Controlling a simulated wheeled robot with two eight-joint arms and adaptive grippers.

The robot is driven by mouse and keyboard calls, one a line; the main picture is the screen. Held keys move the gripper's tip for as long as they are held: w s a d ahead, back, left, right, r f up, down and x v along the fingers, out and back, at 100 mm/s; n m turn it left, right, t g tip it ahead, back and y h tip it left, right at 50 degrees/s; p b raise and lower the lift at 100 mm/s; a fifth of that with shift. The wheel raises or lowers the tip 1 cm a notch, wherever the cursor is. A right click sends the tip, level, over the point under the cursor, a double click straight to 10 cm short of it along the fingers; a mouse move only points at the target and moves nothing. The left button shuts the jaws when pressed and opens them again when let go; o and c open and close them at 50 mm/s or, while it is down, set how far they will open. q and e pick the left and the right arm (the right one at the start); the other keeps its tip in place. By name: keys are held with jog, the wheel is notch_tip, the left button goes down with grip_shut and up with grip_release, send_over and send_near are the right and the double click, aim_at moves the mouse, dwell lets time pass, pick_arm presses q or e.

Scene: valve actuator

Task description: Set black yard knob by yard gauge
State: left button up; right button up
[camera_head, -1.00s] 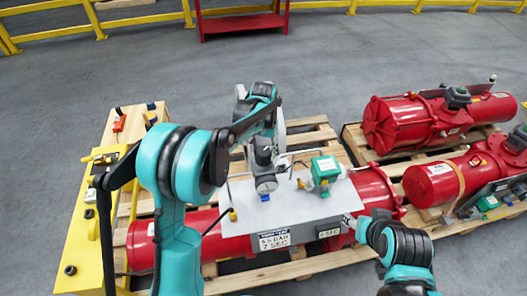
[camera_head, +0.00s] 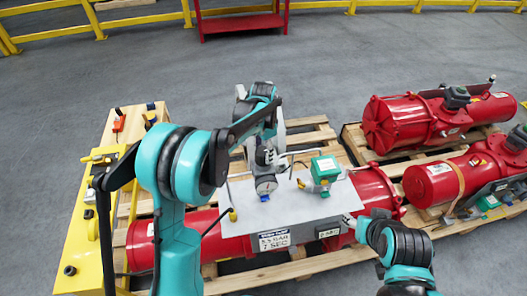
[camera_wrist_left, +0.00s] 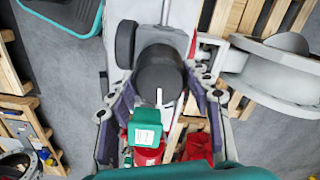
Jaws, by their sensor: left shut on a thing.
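The black knob (camera_wrist_left: 158,72) shows in the left wrist view as a round dark cap with a white pointer mark. The fingers of my left gripper (camera_wrist_left: 160,103) are on both sides of it, shut on it. The gauge stands on the grey panel box (camera_head: 290,205) of the red actuator. My right gripper (camera_head: 350,221) is at the panel's right front edge; its finger opening is too small to tell.
A green-topped device (camera_head: 325,170) stands on the panel, right of the gauge. Red cylinders (camera_head: 400,125) lie on pallets to the right. A yellow bench (camera_head: 92,225) is at left. Open floor lies behind.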

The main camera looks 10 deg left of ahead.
aim_at(264, 151)
dwell(0.5)
pick_arm(q)
jog(key=o, duration=1.2)
jog(key=shift+c, duration=0.2)
jog(key=shift+r, duration=0.1)
notch_tip(264, 151, up, 12)
